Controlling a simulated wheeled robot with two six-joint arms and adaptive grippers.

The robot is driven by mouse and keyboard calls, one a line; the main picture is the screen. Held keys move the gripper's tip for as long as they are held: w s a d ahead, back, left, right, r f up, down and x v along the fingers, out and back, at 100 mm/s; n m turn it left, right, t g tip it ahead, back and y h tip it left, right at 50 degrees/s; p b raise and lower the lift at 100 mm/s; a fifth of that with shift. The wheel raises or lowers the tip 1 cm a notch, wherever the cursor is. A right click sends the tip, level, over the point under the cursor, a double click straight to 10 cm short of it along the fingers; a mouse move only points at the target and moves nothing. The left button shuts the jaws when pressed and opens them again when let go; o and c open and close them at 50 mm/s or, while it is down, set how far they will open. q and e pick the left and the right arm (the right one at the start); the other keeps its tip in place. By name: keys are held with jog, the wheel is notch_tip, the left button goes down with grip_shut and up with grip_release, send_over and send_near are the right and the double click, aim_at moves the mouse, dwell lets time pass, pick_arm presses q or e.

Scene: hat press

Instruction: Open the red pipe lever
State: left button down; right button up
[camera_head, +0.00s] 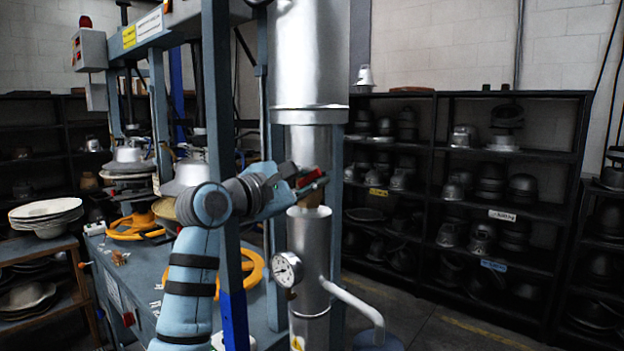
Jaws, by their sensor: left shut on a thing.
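The red pipe lever (313,182) shows as a short red bar at the vertical silver pipe (311,235), near the middle of the head view. My left arm comes in from the lower left and bends toward the pipe. My left gripper (300,184) is at the red lever and shut on it. The dark fingers and the arm hide part of the lever, so its full length cannot be seen. My right gripper is not in view.
A pressure gauge (287,269) and a white side pipe (351,303) stick out below the lever. Dark shelves (437,180) with hat moulds stand behind at the right.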

pick_arm(q)
jog(key=shift+f, duration=0.1)
jog(key=c, duration=1.6)
grip_release()
jog(key=shift+o, duration=0.2)
jog(key=shift+s+a, duration=0.15)
jog(key=v, duration=1.2)
jog(key=shift+c, duration=0.4)
